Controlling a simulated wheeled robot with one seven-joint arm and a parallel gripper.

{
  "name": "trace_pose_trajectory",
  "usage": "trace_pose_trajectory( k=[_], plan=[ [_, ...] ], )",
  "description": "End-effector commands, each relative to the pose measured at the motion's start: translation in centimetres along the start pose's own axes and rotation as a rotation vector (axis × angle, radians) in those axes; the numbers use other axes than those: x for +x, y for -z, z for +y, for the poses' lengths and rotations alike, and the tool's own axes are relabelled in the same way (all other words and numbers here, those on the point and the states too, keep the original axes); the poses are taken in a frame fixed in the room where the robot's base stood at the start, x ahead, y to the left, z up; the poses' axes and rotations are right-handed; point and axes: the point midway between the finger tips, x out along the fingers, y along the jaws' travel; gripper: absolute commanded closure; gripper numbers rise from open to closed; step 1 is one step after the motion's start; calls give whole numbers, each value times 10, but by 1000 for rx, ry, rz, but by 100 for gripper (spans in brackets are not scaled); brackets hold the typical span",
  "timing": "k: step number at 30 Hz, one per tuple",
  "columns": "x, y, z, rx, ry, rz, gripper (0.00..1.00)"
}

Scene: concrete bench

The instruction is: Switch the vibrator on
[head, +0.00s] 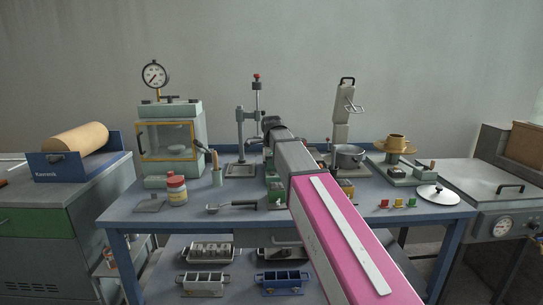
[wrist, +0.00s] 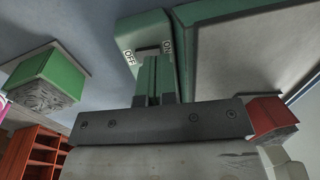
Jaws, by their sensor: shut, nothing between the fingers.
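The vibrator (wrist: 146,32) shows in the wrist view as a green housing with a rounded edge and small OFF and ON labels. My gripper (wrist: 157,60) has its two narrow green fingers together, with nothing between them. The fingertips are close to the labels, OFF just left and ON just right. I cannot tell whether they touch the housing. The fingers cover the spot between the labels, so the switch and its position are not clear. In the head view my pink and grey arm reaches over the bench's middle and hides the fingertips.
The blue bench (head: 150,213) is crowded. A ladle (head: 232,208) lies in front. A pot (head: 348,155) stands right of my arm. In the wrist view, a green block (wrist: 62,72) and red block (wrist: 270,114) flank my gripper.

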Motion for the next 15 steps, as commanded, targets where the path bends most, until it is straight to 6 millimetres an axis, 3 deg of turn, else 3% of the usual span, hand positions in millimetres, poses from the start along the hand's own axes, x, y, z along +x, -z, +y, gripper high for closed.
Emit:
trace_pose_trajectory(
  k=[6, 15],
  plan=[
    [15, 0, 0, 0, -1, 0, 100],
    [17, 0, 0, 0, 0, 0, 100]
  ],
)
